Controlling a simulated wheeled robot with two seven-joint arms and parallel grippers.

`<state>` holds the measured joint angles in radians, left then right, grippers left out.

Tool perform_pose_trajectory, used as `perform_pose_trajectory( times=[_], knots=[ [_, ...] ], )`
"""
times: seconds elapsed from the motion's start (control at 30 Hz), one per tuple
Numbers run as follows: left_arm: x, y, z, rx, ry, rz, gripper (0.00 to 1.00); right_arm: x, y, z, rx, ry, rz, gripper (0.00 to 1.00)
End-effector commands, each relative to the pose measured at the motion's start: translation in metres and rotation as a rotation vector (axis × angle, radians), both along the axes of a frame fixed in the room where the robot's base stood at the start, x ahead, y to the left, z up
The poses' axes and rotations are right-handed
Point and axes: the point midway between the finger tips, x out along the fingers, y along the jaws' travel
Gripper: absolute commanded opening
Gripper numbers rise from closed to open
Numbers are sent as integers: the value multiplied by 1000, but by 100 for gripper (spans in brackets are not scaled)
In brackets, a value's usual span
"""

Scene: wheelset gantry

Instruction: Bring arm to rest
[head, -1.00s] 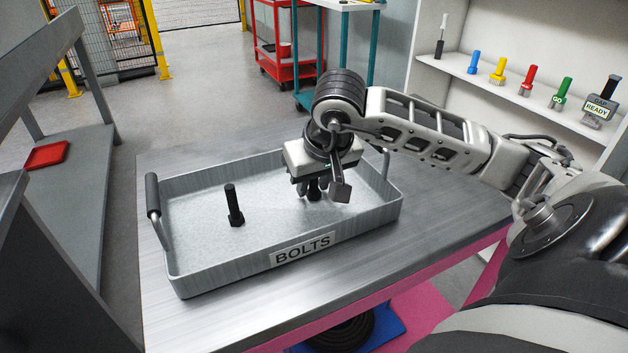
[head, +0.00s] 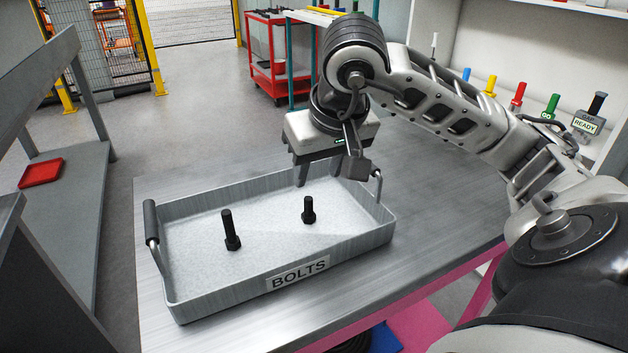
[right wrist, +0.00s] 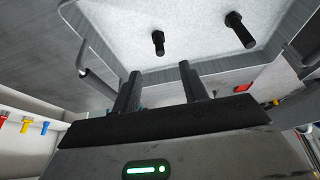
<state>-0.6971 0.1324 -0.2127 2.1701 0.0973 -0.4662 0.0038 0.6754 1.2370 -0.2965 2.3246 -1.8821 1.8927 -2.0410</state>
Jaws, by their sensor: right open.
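My right gripper (head: 318,178) is open and empty above the right part of a grey metal tray (head: 300,271) labelled BOLTS. Its two fingers (right wrist: 158,82) also show apart in the right wrist view, with nothing between them. Two black bolts stand upright in the tray: one left of the middle (head: 231,230) and one nearer the gripper (head: 308,210). Both show in the right wrist view, the nearer one (right wrist: 158,42) and the farther one (right wrist: 241,30), clear of the fingers. My left gripper is not in view.
The tray stands on a metal table (head: 430,225) with bare room to its right. A shelf at the right holds several coloured-handled tools and a grey READY device (head: 588,120). A grey rack with a red tray (head: 41,172) stands at the left; a red cart (head: 270,60) is behind.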

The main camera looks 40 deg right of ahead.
Motion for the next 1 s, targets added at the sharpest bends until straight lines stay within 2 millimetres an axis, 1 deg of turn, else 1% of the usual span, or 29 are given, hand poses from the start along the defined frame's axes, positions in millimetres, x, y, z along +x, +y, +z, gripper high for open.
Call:
perform_pose_trajectory(
  times=[0.03, 0.17, 0.43, 0.77, 0.87, 0.9, 0.93, 0.97, 1.0],
  knots=[
    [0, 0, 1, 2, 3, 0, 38, -2, 1, 7, -1, -2, 0, 43],
    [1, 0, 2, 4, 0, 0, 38, -5, 1, 12, -1, 0, 1, 43],
    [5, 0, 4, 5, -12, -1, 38, -6, 2, 13, -1, 1, 1, 43],
    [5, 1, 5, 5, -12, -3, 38, -5, 2, 14, -1, 1, 0, 43],
    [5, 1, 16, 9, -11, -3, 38, -5, 1, 25, -1, 0, 0, 43],
    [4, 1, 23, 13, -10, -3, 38, -5, 1, 33, -1, 0, 0, 43],
    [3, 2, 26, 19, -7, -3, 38, -5, 2, 39, -1, 0, 0, 43],
    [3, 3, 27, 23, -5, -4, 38, -5, 2, 44, -1, 1, 0, 43],
    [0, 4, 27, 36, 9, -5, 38, -5, 2, 53, -1, 0, 0, 43]
  ],
)
